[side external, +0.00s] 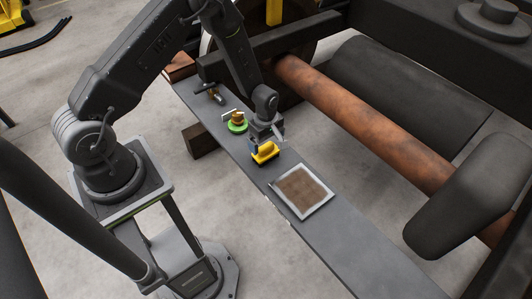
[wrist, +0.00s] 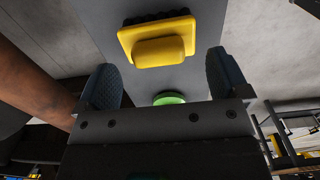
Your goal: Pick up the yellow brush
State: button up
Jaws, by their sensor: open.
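The yellow brush (side external: 265,153) lies on the narrow grey bench, with a raised yellow grip on top and dark bristles along its edge. My gripper (side external: 268,143) is directly above or just beside it in the side view. In the wrist view the brush (wrist: 158,40) sits beyond the fingertips, centred between them. My gripper (wrist: 165,80) is open, its two dark fingers spread wide and nothing between them. I cannot tell the exact height of the fingers above the brush.
A green round object (side external: 237,126) with a brass-coloured top stands close behind the brush. A framed brown panel (side external: 302,191) lies on the bench in front. A dark tool (side external: 208,91) lies farther back. A rusty axle (side external: 365,120) runs along the right side.

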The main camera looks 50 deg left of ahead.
aim_at(267, 147)
jog(key=f, duration=0.3)
jog(key=shift+w+f, duration=0.2)
jog(key=shift+f, duration=0.1)
jog(key=c, duration=1.1)
jog(key=shift+o, duration=0.2)
jog(key=shift+r, duration=0.15)
notch_tip(267, 147, up, 4)
jog(key=shift+s+a+r, duration=0.1)
jog(key=shift+a+r, duration=0.05)
jog(key=shift+r, duration=0.05)
jog(key=s+a+r, duration=0.6)
jog(key=a, duration=0.3)
jog(key=shift+a+r, duration=0.2)
jog(key=shift+a, duration=0.05)
